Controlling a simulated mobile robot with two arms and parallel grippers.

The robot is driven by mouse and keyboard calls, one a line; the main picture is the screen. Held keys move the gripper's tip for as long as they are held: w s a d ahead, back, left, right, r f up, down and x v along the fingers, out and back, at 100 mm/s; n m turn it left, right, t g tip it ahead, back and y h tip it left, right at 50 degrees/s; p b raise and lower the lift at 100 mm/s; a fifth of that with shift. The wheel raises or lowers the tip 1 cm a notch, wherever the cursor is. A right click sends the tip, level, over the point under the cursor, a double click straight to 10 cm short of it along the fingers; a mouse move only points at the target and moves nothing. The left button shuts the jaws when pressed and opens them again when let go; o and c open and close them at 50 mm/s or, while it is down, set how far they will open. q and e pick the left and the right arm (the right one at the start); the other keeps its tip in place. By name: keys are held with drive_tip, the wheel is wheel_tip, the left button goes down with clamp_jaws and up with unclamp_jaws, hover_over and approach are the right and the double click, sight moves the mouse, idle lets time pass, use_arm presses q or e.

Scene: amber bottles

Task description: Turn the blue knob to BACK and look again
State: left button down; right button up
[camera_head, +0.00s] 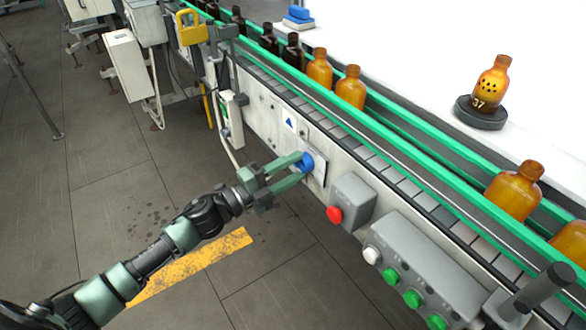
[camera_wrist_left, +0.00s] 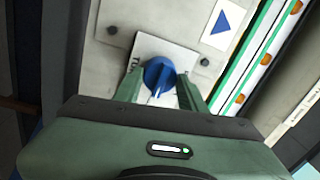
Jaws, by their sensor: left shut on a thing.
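The blue knob (camera_head: 307,162) sits on a white plate on the conveyor's side panel. My left gripper (camera_head: 303,167) reaches it from the left and is shut on it. In the left wrist view the blue knob (camera_wrist_left: 159,76) lies between my two green fingers (camera_wrist_left: 160,88), with a pale pointer line on it toward the bottom of the picture. The lettering on the plate is too small or covered to read. An amber bottle (camera_head: 491,84) with dark dots and the mark 37 stands on a round dark base (camera_head: 481,113) behind the conveyor. My right gripper is not in view.
Amber and darker bottles (camera_head: 351,88) stand in a row on the conveyor between green rails (camera_head: 400,142). A red button box (camera_head: 351,203) and a grey box with green buttons (camera_head: 425,262) are right of the knob. A yellow padlock-shaped part (camera_head: 191,28) is at upper left.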

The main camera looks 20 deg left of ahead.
use_arm(q)
drive_tip(key=c, duration=0.8)
unclamp_jaws()
drive_tip(key=shift+s, duration=0.1)
drive_tip(key=shift+b+v, duration=0.7)
drive_tip(key=shift+v, duration=3.15)
